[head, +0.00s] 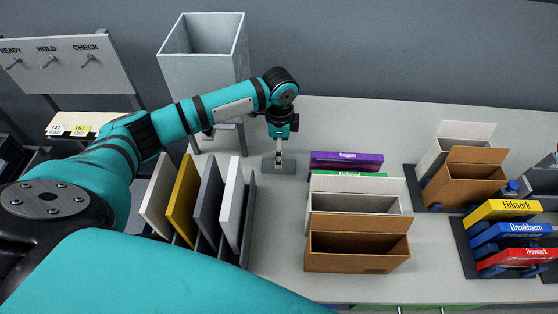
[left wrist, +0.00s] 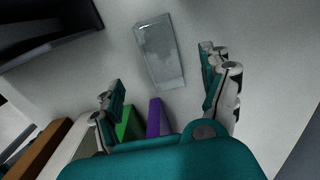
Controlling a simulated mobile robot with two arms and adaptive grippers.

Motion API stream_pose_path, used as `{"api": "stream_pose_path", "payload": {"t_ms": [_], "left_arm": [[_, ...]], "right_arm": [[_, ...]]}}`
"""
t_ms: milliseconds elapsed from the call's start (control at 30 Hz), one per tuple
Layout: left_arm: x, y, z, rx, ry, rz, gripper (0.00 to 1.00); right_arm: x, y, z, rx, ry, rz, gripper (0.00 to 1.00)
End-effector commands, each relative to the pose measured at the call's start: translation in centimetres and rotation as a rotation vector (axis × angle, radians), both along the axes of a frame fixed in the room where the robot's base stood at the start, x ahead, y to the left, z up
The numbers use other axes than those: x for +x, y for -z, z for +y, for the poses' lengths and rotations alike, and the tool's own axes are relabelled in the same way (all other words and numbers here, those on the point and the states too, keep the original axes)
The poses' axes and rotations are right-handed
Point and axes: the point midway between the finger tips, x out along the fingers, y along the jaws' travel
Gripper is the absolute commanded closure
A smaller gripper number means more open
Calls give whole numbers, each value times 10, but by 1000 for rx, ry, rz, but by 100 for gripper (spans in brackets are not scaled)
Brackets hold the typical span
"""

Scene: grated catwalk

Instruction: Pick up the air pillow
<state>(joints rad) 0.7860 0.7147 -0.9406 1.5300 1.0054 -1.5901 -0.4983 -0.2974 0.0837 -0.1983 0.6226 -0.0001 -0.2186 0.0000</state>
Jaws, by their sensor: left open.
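The air pillow (left wrist: 158,52) is a clear, flat, rectangular packet lying on the pale tabletop in the left wrist view. In the head view it shows as a greyish patch (head: 290,166) below my left gripper (head: 279,158), which partly covers it. In the left wrist view my left gripper (left wrist: 165,88) is open, with one finger on each side of the picture and the pillow between and beyond them. The jaws hold nothing. Whether the fingertips touch the pillow or table cannot be told. My right gripper is not in view.
Purple (head: 346,160) and green boxes stand just right of the gripper, with white and brown open boxes (head: 358,250) in front. A rack of upright panels (head: 184,196) is at the left, a grey bin (head: 203,70) behind. Table right of the gripper's far side is clear.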

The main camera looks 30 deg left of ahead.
Motion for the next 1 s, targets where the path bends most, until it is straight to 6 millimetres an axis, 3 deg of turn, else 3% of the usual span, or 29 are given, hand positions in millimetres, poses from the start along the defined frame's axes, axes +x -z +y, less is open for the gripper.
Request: {"api": "stream_pose_path", "payload": {"t_ms": [200, 333, 633, 933, 1000], "left_arm": [[2, 27, 4, 2, -1, 5, 20], [2, 45, 3, 1, -1, 5, 20], [2, 51, 3, 1, 0, 2, 20], [2, 50, 3, 1, 0, 2, 59], [2, 50, 3, 1, 0, 2, 61]], "right_arm": [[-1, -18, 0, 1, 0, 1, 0], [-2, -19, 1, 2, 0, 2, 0], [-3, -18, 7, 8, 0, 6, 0], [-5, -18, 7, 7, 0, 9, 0], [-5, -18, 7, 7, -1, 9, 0]]}}
